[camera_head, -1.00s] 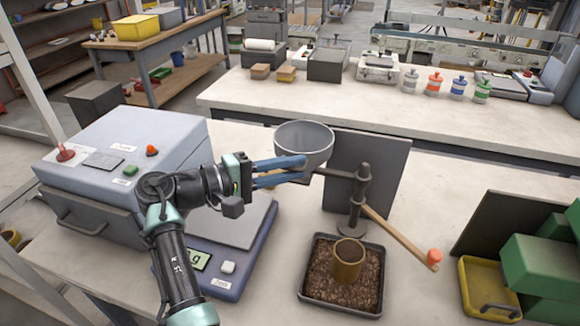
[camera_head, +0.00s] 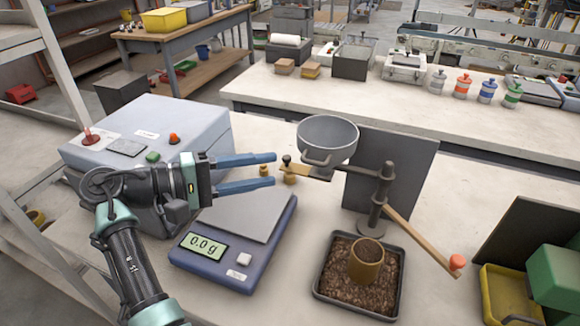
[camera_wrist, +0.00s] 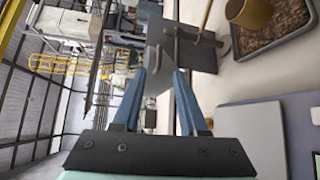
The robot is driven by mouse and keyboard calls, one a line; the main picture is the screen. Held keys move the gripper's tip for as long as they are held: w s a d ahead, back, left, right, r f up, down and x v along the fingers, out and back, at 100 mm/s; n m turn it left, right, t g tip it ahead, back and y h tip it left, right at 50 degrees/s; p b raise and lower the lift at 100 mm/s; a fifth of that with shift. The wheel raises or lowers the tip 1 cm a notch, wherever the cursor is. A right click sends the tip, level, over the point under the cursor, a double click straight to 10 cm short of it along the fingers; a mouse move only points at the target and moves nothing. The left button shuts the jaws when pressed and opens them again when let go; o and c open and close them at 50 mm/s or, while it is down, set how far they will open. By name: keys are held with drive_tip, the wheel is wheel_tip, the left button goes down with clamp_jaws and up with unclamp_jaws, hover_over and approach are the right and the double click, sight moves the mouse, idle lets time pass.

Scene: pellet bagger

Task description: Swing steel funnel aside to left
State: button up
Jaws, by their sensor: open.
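The steel funnel (camera_head: 328,140) is a grey bowl-shaped hopper with a small curved handle on its front. It is carried by a bracket with a dark knob (camera_head: 287,160) at its left end, joined to a dark upright stand (camera_head: 377,205). A wooden lever (camera_head: 415,232) with a red-orange end slopes down to the right from the stand. My gripper (camera_head: 274,169) is to the left of the funnel, its two blue fingers apart and empty, pointing right with a gap to the knob. The open fingers (camera_wrist: 160,75) also show in the wrist view; the funnel is hard to make out there.
A scale (camera_head: 225,245) reading 0.0 g lies below my gripper. A tray (camera_head: 322,292) of brown pellets with a brass cup (camera_head: 366,262) stands below the funnel. A grey board (camera_head: 410,170) stands behind the stand. A grey-blue machine (camera_head: 195,125) is at left.

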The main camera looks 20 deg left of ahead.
drive_tip(key=v, duration=0.3)
drive_tip(key=shift+w+d, duration=0.1)
drive_tip(key=shift+w, duration=0.05)
idle(0.4)
drive_tip(key=w+d+r+m+t+y+p, duration=0.2)
drive_tip(key=w+d+r+y+p, duration=0.15)
drive_tip(key=w+r+y, duration=0.3)
drive_tip(key=w+d+r+m+t+y+p, duration=0.15)
drive_tip(key=d+r, duration=0.25)
drive_tip(key=r, duration=0.4)
drive_tip(key=d+r+m+t+y, duration=0.2)
drive_tip(key=d+r+t+y, duration=0.15)
drive_tip(key=r, duration=0.35)
drive_tip(key=s+d+r+m+t+p, duration=0.1)
drive_tip(key=s+d+r+t, duration=0.3)
drive_tip(key=s+r, duration=0.5)
drive_tip(key=s+d+r+m+t+p, duration=0.1)
drive_tip(key=s+d+r+m+t, duration=0.3)
drive_tip(key=s+d+r, duration=0.4)
wheel_tip(320, 180, up, 4)
drive_tip(key=shift+s+r+t, duration=0.1)
drive_tip(key=shift+s+t, duration=0.4)
drive_tip(key=shift+s, duration=0.1)
